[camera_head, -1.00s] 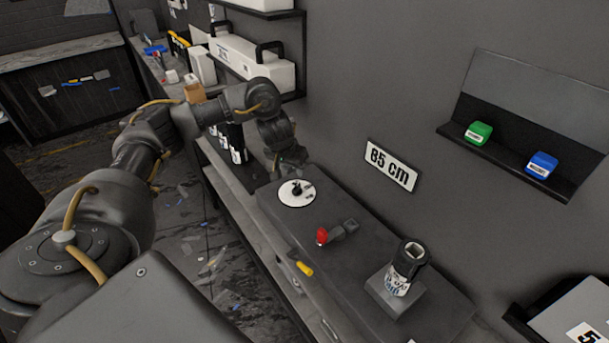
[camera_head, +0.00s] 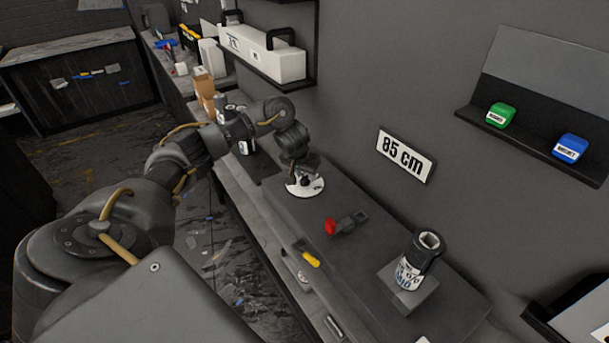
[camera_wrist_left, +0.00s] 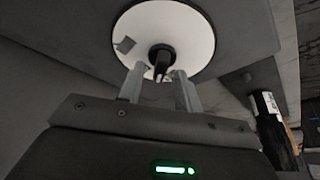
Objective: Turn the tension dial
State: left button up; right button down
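The tension dial is a white disc (camera_head: 308,190) with a black knob, lying on the dark bench top below the wall. The disc also fills the top middle of the left wrist view (camera_wrist_left: 192,38), with the black knob (camera_wrist_left: 160,55) at its centre. My left gripper (camera_head: 304,176) is right above the dial and hides part of it. In the left wrist view its two fingers (camera_wrist_left: 157,72) stand apart, one on each side of the knob. I cannot tell whether they touch it. My right gripper is not in view.
A red-ended tool (camera_head: 345,223), a yellow-handled item (camera_head: 307,256) and a labelled bottle on a block (camera_head: 414,262) are on or along the bench. An "85 cm" sign (camera_head: 405,155) hangs on the wall. Green (camera_head: 500,115) and blue (camera_head: 570,147) blocks sit on a shelf.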

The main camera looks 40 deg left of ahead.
pick_arm(q)
grip_shut()
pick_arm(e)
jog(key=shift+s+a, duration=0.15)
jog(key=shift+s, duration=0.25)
pick_arm(q)
jog(key=shift+m, duration=0.3)
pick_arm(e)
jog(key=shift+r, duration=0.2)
pick_arm(q)
jog(key=shift+m+h+p, duration=0.5)
jog(key=shift+m+p, duration=0.15)
jog(key=shift+m, duration=0.25)
jog(key=shift+m+h+p, duration=0.45)
jog(key=shift+m+h, duration=0.15)
jog(key=shift+m, duration=1.1)
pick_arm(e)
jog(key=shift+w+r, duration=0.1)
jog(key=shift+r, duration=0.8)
